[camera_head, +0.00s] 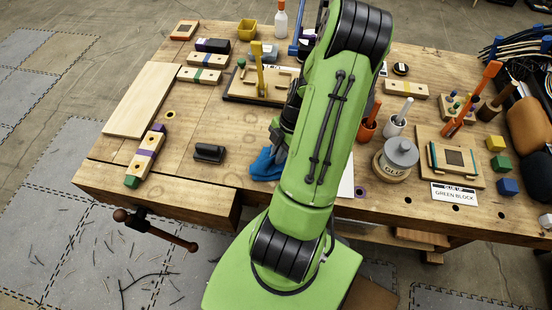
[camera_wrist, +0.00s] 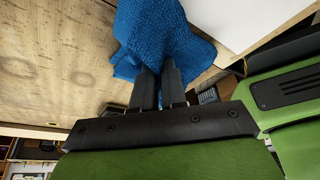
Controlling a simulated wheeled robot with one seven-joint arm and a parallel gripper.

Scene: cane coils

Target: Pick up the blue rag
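The blue rag (camera_head: 265,165) is a crumpled textured cloth at the near part of the workbench, left of my green arm, which hides part of it. In the wrist view the rag (camera_wrist: 165,35) is bunched around the tips of my gripper (camera_wrist: 159,72). The two dark fingers are close together, with blue cloth between and beyond their tips, so my gripper looks shut on the rag. The tips themselves are buried in the cloth. In the head view my gripper (camera_head: 279,143) is at the rag's upper right, mostly hidden by the arm. I cannot tell whether the rag still touches the bench.
A small black object (camera_head: 209,153) lies left of the rag. A white sheet (camera_head: 346,182) is right of my arm. A glue pot (camera_head: 400,156) and cups stand farther right. The wooden bench (camera_head: 215,180) is clear between the black object and its front edge.

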